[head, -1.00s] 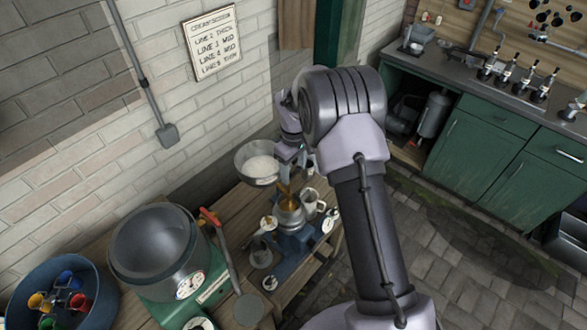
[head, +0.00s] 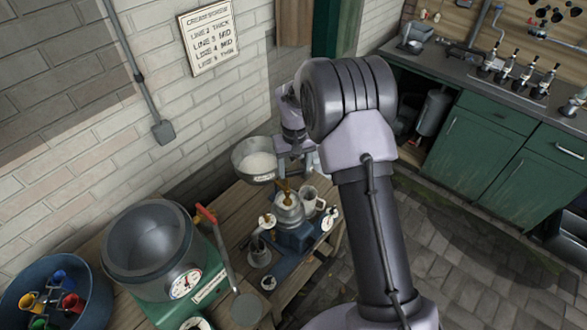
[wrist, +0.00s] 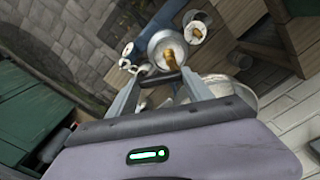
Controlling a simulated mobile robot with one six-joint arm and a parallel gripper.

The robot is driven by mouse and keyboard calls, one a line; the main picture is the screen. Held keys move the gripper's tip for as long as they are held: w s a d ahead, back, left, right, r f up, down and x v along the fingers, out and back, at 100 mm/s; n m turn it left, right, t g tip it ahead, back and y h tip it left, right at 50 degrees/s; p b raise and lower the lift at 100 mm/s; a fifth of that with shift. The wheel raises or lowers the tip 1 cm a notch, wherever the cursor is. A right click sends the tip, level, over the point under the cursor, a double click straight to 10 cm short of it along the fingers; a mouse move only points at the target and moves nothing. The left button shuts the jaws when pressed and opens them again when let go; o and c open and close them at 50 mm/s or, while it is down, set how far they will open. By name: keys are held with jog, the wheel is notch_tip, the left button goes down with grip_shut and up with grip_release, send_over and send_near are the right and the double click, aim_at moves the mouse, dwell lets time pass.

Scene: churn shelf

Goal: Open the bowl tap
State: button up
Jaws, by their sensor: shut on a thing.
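The metal bowl (head: 254,175), holding a white liquid, sits raised above the wooden bench near the brick wall. Its rim also shows at the right of the wrist view (wrist: 240,88), partly hidden by my gripper. My gripper (head: 296,168) is just right of the bowl. In the wrist view my gripper (wrist: 160,78) has its fingers on either side of a dark bar, which I take to be the bowl tap's handle, and is shut on it. A brass piece (head: 284,186) stands below, over a round metal vessel (head: 289,206). The tap's body is mostly hidden.
White cups (head: 309,197) and small dishes stand around the vessel on the bench. A large drum with a dial (head: 150,240) and a red-handled tool (head: 207,214) are to the left. A blue tub (head: 95,310) holds colored pieces. Paved floor lies right of the bench.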

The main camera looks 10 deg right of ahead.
jog(key=m+b, duration=0.1)
jog(key=m, duration=0.2)
jog(key=s+m+b, duration=0.1)
jog(key=m+b, duration=0.1)
jog(key=m, duration=0.2)
jog(key=s+a+m+b, duration=0.1)
jog(key=m, duration=0.3)
jog(key=shift+m, duration=0.3)
dwell(0.4)
jog(key=o, duration=1.4)
jog(key=shift+c, duration=0.2)
notch_tip(320, 180, up, 18)
jog(key=p, duration=0.4)
jog(key=shift+f, duration=0.25)
